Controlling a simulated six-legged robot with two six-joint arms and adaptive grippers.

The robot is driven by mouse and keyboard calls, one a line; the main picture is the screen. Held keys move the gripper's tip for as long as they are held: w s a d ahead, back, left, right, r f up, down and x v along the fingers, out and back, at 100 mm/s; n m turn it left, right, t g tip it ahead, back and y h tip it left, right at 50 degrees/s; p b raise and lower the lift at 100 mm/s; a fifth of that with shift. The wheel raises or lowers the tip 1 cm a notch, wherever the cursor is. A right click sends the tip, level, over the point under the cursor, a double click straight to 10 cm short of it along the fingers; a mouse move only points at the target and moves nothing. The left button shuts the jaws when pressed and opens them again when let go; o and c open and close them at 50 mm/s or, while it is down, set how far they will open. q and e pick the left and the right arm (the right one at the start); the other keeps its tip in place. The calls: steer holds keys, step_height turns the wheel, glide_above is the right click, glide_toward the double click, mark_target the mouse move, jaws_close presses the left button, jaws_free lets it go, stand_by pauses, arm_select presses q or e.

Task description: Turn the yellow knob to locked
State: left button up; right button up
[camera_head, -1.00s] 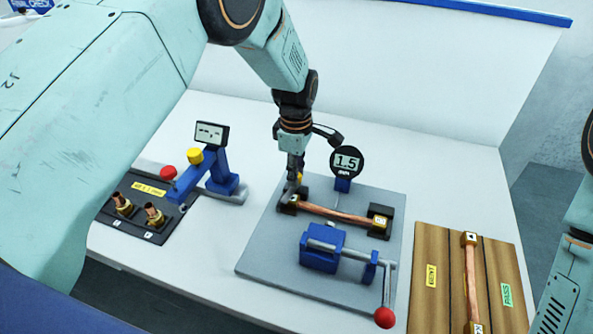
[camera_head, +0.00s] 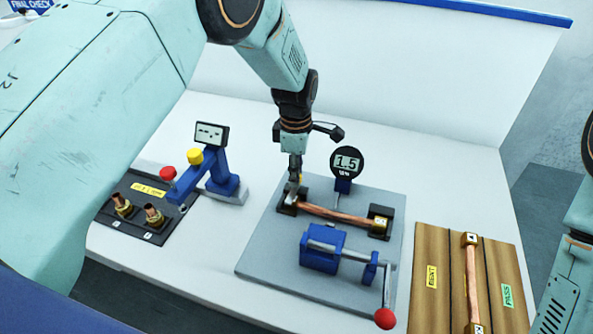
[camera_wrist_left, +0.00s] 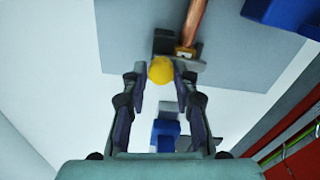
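The yellow knob (camera_wrist_left: 160,70) is a small round ball beside the dark clamp block at the left end of a copper bar. In the left wrist view it fills the gap between the two fingertips of my left gripper (camera_wrist_left: 161,76), which appear to touch it on both sides. In the head view my left gripper (camera_head: 295,182) points down at that clamp block (camera_head: 289,203), and little of the knob shows. I cannot read a locked mark. My right gripper is out of view.
A copper bar (camera_head: 340,215) lies across the grey plate (camera_head: 262,262), with a round gauge (camera_head: 346,162) behind and a blue clamp (camera_head: 322,250) with a red-tipped lever in front. A blue tester (camera_head: 218,172) with another yellow knob stands left. A wooden board (camera_head: 430,245) lies right.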

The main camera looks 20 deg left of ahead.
arm_select(q)
steer(key=o, duration=0.4)
step_height(320, 180, up, 12)
stand_by(0.6)
stand_by(0.3)
